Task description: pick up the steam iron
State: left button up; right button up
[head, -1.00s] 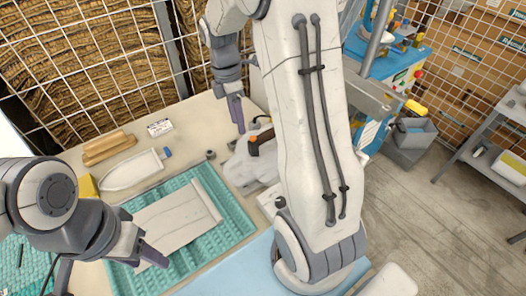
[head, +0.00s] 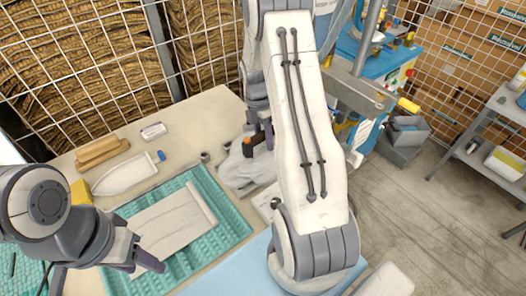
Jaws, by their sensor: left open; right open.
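The steam iron (head: 238,172) is a grey-white body with a small orange and dark part on top. It rests on the table right of the teal mat, and my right arm covers its right side. My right gripper (head: 265,130) is open, pointing down at the iron's top right part; the arm partly hides it, and I cannot tell whether it touches. My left gripper (head: 142,262) is open and empty over the near part of the mat, away from the iron.
The teal mat (head: 232,215) holds a pale folded cloth (head: 165,225). Behind it lie a white bottle with a blue cap (head: 125,174), wooden blocks (head: 100,150), a small white box (head: 154,131) and a yellow block (head: 82,190). A wire grid stands behind the table.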

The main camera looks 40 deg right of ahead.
jog(key=shift+s+f, duration=0.2)
jog(key=shift+f, duration=0.7)
grip_shut()
